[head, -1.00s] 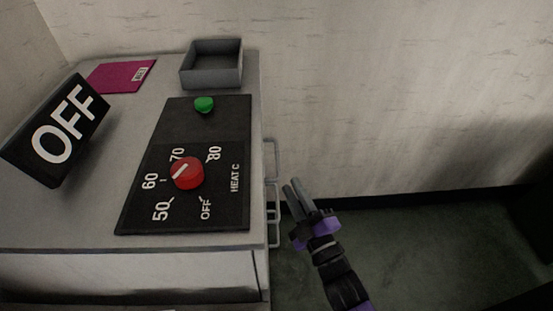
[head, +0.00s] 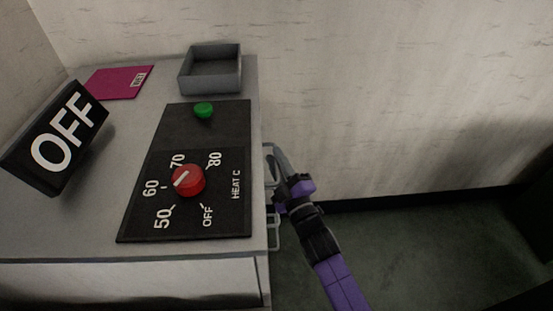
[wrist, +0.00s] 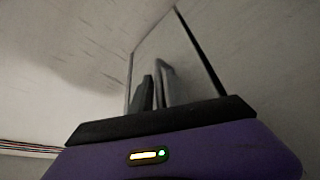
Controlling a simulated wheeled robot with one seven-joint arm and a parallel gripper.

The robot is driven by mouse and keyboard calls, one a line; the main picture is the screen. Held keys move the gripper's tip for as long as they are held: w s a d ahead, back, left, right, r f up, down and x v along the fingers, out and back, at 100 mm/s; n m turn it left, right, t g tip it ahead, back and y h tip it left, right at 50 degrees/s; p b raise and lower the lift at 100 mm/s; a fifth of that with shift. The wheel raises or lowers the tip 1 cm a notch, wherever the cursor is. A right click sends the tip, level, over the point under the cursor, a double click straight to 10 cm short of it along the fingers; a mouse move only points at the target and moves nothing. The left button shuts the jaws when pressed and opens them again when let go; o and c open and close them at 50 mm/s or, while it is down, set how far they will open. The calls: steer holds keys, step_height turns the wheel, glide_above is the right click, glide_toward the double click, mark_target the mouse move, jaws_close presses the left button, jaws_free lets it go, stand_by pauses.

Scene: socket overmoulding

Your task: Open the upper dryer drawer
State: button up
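The dryer is a grey cabinet (head: 120,215) at the left of the head view. Its drawer fronts are on the right side and are hidden from the head. Two wire handles stick out there, an upper handle (head: 269,151) and a lower handle (head: 276,234). My gripper (head: 279,160) is at the upper handle, with its fingertips close beside or around it; I cannot tell which. In the wrist view my fingers (wrist: 156,88) point at a pale panel (wrist: 185,65) with a dark edge. Whether they are closed on the handle is unclear.
On the dryer top are a black panel with a red knob (head: 188,180) and green button (head: 204,110), a black OFF block (head: 60,140), a magenta card (head: 120,82) and a grey open tray (head: 211,88). A wall stands behind. The floor to the right (head: 430,245) is clear.

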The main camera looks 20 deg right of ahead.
steer(key=shift+c, duration=0.2)
jaws_close()
stand_by(1.2)
